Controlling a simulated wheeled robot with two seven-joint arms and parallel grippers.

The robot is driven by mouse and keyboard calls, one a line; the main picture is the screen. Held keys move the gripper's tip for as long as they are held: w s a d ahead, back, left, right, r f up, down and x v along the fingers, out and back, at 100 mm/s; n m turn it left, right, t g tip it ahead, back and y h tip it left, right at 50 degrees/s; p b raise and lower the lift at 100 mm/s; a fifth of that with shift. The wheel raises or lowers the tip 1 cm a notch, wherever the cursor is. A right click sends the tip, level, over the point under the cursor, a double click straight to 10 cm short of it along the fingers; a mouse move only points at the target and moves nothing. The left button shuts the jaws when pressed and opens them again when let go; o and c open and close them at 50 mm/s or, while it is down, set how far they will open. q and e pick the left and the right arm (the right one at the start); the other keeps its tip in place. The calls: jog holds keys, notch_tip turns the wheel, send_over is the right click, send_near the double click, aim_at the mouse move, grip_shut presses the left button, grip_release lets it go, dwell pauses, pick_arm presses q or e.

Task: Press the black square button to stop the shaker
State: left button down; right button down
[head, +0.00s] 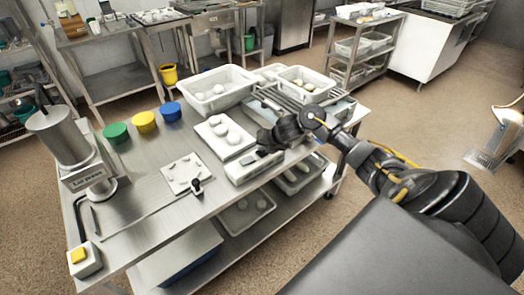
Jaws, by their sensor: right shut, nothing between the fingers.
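The shaker (335,108) is a metal frame with bars at the right end of the steel table, with a white basket (318,78) of pale round pieces over its back. A pale control box (240,173) sits at the table's front edge. A small dark patch on its top may be the black square button, but my gripper partly covers that area. My right gripper (270,142) comes in from the right. It is shut and empty, right over or at the back of the box. I cannot tell if it touches. My left gripper is not in view.
A white tray (240,149) with round pieces lies left of the gripper. Green (117,131), yellow (144,121) and blue (171,110) lids stand behind. A lid press (65,140) and a yellow-button box (86,262) are at the left.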

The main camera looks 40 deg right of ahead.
aim_at(263, 153)
jog(key=shift+f+b, duration=0.35)
jog(key=shift+f, duration=0.05)
dwell(0.6)
jog(key=shift+r+p, duration=0.85)
jog(key=shift+r, duration=0.1)
notch_tip(263, 153, up, 5)
jog(key=p, duration=0.4)
jog(key=shift+p, duration=0.3)
dwell(0.4)
